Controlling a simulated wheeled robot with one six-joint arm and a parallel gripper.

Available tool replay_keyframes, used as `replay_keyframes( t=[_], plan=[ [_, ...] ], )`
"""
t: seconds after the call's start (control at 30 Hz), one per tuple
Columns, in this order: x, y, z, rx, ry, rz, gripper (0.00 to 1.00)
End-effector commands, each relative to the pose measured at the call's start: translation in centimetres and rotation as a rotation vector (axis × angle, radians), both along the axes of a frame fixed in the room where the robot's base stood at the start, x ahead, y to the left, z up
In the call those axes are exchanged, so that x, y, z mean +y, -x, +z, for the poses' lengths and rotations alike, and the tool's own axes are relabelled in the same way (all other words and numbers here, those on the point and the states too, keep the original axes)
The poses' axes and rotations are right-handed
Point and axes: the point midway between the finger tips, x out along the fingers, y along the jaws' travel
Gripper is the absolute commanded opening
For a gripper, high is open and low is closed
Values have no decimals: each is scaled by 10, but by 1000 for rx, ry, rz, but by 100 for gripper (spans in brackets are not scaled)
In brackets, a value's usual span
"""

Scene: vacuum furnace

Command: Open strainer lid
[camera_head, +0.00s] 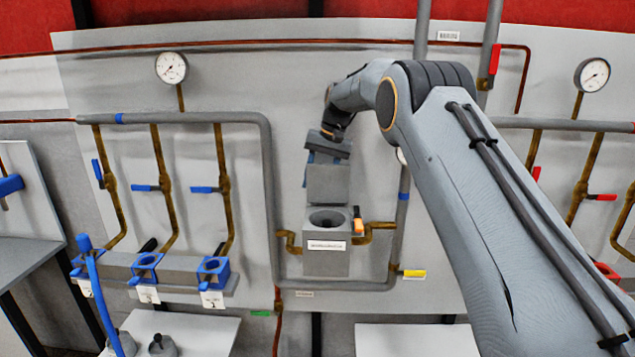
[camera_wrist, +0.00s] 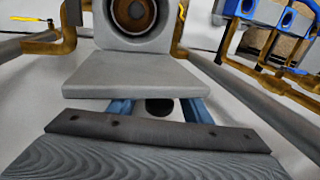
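The strainer (camera_head: 327,262) is a grey box on the wall panel with a white label and a round funnel-like opening on top. Its grey lid (camera_head: 328,184) is raised and stands up behind the opening. In the wrist view the lid (camera_wrist: 140,72) is a flat slab, with the strainer's round brown-rimmed opening (camera_wrist: 135,14) beyond it. My gripper (camera_head: 326,150) is at the raised lid's upper edge. Its two blue fingers (camera_wrist: 158,106) are apart, with a dark round shape between them. The lid hides the fingertips, so I cannot see whether they hold anything.
Brass pipes (camera_head: 375,229) join the strainer's sides, and an orange-handled valve (camera_head: 358,222) sits at its right. A grey pipe (camera_head: 268,190) runs close on the left. A rack of blue-collared holders (camera_head: 150,268) is at lower left. A white table (camera_head: 415,341) below is clear.

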Motion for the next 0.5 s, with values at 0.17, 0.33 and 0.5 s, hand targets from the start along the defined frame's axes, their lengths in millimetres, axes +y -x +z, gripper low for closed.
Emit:
replay_keyframes(
  t=[0.17, 0.33, 0.5],
  plan=[
    [-1, 0, 2, 0, 0, 0, 44],
    [-5, 0, 19, -4, -1, -1, 44],
    [-13, 1, 46, -3, -1, -1, 44]
  ],
)
